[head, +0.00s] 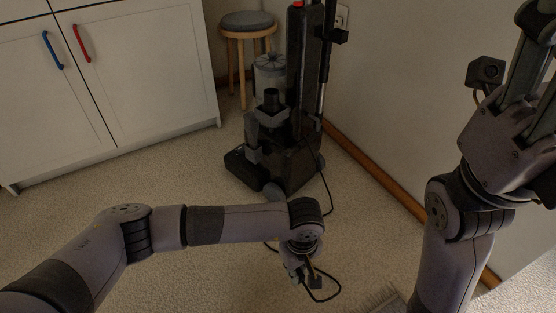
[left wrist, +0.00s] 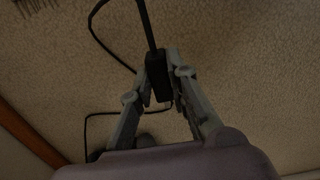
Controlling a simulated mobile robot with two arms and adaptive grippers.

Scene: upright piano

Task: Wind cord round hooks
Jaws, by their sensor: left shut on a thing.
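A dark upright vacuum cleaner (head: 290,140) stands on the carpet near the wall. Its black cord (head: 325,180) runs down its right side onto the floor and loops near my left gripper. My left gripper (head: 307,276) is low in front of the vacuum. In the left wrist view its fingers (left wrist: 160,88) are shut on a black plug (left wrist: 156,70), with the cord (left wrist: 147,25) leading up from it. A black piece (head: 334,36) juts from the vacuum's handle; I cannot tell whether it is a hook. My right gripper (head: 530,85) is raised at the right, apart from the cord.
A white cabinet (head: 150,90) with a blue handle (head: 52,50) and a red handle (head: 82,43) stands at the left. A grey-topped stool (head: 247,22) is behind the vacuum. A wall outlet (head: 343,16) and brown skirting (head: 375,170) are at the right. Carpet left of the vacuum is clear.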

